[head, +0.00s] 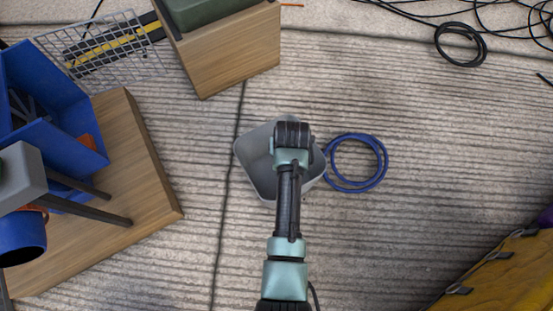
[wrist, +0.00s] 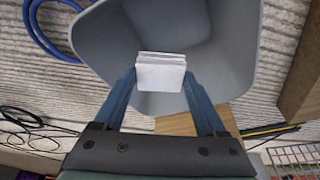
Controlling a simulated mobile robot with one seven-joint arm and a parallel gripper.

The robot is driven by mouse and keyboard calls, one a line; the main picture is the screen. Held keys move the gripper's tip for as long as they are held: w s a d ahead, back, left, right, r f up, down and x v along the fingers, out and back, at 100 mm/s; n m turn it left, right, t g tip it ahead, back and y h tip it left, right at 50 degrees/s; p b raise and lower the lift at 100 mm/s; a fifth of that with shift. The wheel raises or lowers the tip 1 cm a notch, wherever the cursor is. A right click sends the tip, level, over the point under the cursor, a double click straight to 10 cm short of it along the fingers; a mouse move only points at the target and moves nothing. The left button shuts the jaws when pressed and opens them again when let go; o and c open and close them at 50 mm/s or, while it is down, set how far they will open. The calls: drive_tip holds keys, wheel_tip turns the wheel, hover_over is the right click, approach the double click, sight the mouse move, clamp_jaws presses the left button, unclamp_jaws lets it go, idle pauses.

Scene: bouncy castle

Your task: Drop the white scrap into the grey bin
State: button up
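The grey bin (head: 256,153) stands on the ribbed floor in the middle of the head view, partly covered by my arm. It fills the upper middle of the wrist view (wrist: 105,42), with its open inside facing the camera. The white scrap (wrist: 160,72), a small pale block, is between the two fingertips of my gripper (wrist: 160,79), which touch it on both sides. My gripper holds it over the bin's opening. In the head view my arm hides the gripper's fingers and the scrap.
A blue coiled hose (head: 357,162) lies just right of the bin. A wooden block (head: 232,50) with a green thing on top stands behind it. A wooden platform (head: 150,180) with blue containers is at left. Black cables (head: 460,45) lie at the far right.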

drive_tip(key=o, duration=0.4)
drive_tip(key=shift+r, duration=0.1)
drive_tip(key=p+v, duration=0.9)
drive_tip(key=v, duration=0.3)
drive_tip(key=shift+r, duration=0.4)
drive_tip(key=shift+s, duration=0.1)
